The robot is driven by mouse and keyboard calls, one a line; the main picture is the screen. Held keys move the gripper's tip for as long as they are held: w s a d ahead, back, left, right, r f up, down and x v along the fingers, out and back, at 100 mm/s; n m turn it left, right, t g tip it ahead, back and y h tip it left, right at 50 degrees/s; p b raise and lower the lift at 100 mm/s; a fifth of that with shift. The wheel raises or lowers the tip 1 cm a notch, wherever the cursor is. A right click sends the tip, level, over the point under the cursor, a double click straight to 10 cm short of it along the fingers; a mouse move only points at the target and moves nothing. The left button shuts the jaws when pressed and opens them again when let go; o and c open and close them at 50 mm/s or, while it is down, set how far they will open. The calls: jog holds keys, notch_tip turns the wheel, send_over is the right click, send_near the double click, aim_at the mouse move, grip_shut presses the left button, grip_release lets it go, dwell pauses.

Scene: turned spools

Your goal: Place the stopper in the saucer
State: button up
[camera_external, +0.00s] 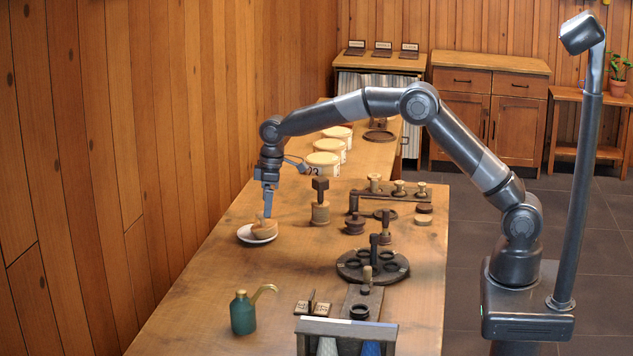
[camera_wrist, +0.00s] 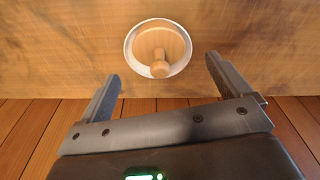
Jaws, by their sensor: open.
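The stopper, a light wooden disc with a knob (camera_external: 263,230), sits in the white saucer (camera_external: 244,237) near the table's left edge. My gripper (camera_external: 269,213) is just above the stopper, pointing down. In the wrist view, my gripper's fingers (camera_wrist: 162,68) are spread wide, with a gap on both sides of the knob and nothing held. The fingers partly hide the stopper in the external view.
A wooden post with a dark block (camera_external: 320,202) stands right of the saucer. A dark round rack (camera_external: 373,266) and a green bottle with a curved spout (camera_external: 243,312) are nearer the front. Pale tubs (camera_external: 324,160) line the back. Bare table lies in front of the saucer.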

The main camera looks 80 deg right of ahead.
aim_at(271, 224)
jog(key=s+a+r+t, duration=0.1)
jog(key=s+r, duration=1.1)
jog(key=r, duration=0.5)
jog(key=s+a+r+m+t, duration=0.1)
jog(key=s+r+m, duration=0.15)
jog(key=s, duration=1.05)
jog(key=s+f+t, duration=0.1)
jog(key=s+f, duration=0.2)
jog(key=s, duration=0.8)
jog(key=s+a+f+t, duration=0.1)
jog(key=s+f, duration=0.2)
jog(key=s, duration=0.8)
jog(key=shift+s+m, duration=0.35)
jog(key=shift+c, duration=1.2)
